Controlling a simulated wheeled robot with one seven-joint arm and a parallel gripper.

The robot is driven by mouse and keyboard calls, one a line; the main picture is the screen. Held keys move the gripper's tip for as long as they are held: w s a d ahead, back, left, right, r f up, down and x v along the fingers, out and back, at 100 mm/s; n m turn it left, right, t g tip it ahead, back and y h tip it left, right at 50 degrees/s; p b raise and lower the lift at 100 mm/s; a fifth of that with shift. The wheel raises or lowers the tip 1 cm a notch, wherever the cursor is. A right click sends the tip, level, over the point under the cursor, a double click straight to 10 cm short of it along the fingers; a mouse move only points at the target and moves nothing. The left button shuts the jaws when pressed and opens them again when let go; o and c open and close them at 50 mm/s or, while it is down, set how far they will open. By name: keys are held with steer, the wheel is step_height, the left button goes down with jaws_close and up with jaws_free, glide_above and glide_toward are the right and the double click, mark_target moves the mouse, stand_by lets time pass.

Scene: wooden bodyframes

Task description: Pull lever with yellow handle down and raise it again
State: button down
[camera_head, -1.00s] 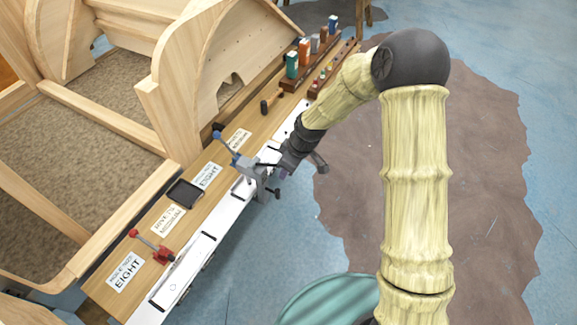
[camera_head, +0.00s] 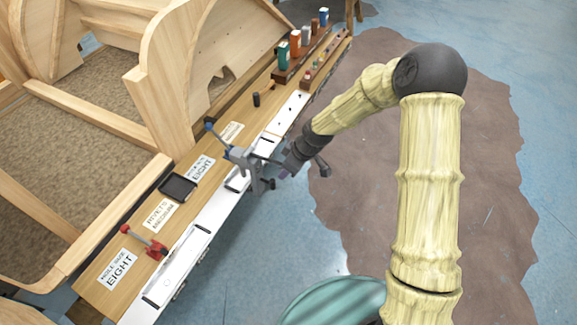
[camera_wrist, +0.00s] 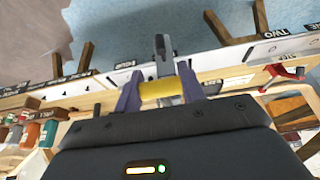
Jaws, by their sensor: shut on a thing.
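In the wrist view the yellow handle (camera_wrist: 160,90) lies crosswise between the two purple fingers of my gripper (camera_wrist: 160,92), which is shut on it. A grey metal lever bar (camera_wrist: 161,55) runs from the handle towards the top of that view. In the head view my gripper (camera_head: 290,163) is at the outer edge of the bench, beside a grey clamp-like device (camera_head: 246,160) with a blue-ended rod (camera_head: 210,125). The yellow handle is not clearly visible there, so its height is hard to judge.
The bench (camera_head: 225,145) carries a red-based lever (camera_head: 156,250), a black tray (camera_head: 178,187), printed labels and racks of small bottles (camera_head: 295,43). A large wooden frame (camera_head: 165,80) stands behind.

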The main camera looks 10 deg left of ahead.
steer(key=shift+s+d+f, duration=0.1)
steer(key=c, duration=0.8)
jaws_free()
steer(key=shift+c, duration=0.2)
steer(key=shift+d+r, duration=0.15)
steer(key=shift+r, duration=0.5)
steer(key=v, duration=1.6)
steer(key=shift+d, duration=0.1)
